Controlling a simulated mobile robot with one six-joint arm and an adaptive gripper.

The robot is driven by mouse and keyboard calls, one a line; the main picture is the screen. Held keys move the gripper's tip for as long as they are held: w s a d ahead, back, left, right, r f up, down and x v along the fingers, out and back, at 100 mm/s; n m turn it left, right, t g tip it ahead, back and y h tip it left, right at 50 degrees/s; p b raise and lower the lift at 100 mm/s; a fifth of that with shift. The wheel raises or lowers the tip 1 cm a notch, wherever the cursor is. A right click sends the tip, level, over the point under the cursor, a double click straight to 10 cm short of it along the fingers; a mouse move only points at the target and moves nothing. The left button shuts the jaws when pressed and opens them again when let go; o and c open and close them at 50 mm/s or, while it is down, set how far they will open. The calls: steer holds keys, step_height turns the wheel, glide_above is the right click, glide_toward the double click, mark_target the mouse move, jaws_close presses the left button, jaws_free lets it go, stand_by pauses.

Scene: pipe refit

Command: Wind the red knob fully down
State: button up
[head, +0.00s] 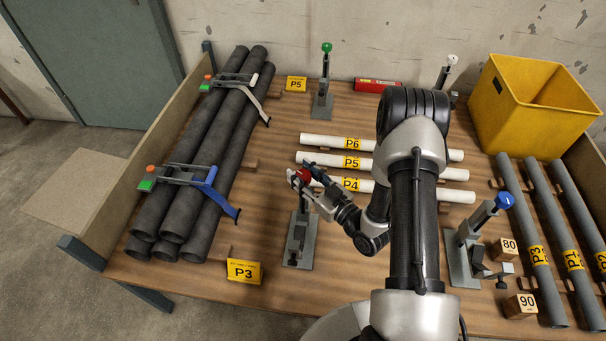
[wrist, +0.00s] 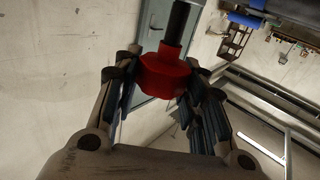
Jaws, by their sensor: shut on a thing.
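The red knob (wrist: 164,75) sits between my gripper's two fingers (wrist: 165,92) in the wrist view, on a dark shaft. In the head view the red knob (head: 301,176) shows at the top of a grey clamp stand (head: 298,242), left of the white pipes. My gripper (head: 310,176) is shut on it there, reaching in from the right. My fingers partly hide the knob in the head view. The lower part of the clamp, below my gripper, is small and dark, so how far down its screw stands is hard to tell.
White pipes (head: 325,162) lie just behind my gripper. Dark pipes (head: 190,190) lie clamped at the left. A blue-knob clamp (head: 462,240), a green-knob clamp (head: 323,95) and a yellow bin (head: 525,100) also stand on the table. Bare wood lies left of the red-knob stand.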

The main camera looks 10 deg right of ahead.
steer(key=n+g+y, duration=0.3)
steer(key=y, duration=0.1)
steer(key=shift+w+d+n+y, duration=0.1)
steer(key=shift+d+n+y, duration=0.05)
steer(key=shift+n+y, duration=0.25)
steer(key=n+g+y, duration=0.3)
steer(key=g, duration=0.2)
steer(key=shift+n, duration=0.3)
steer(key=n+g+y, duration=0.1)
steer(key=n+g, duration=0.1)
steer(key=g, duration=0.1)
steer(key=n+g+y, duration=0.1)
steer(key=n+g, duration=0.1)
steer(key=g, duration=0.1)
steer(key=shift+f+n+g, duration=0.1)
steer(key=shift+n+g, duration=0.2)
steer(key=shift+g, duration=0.1)
steer(key=shift+a+n+g+h, duration=0.15)
steer(key=shift+n+g, duration=0.7)
steer(key=shift+g, duration=0.55)
steer(key=shift+a+n+g+h, duration=0.15)
steer(key=shift+n+g, duration=0.7)
steer(key=shift+g, duration=0.55)
steer(key=shift+s, duration=0.2)
steer(key=o, duration=1.1)
steer(key=shift+d+t, duration=0.1)
steer(key=shift+t, duration=0.2)
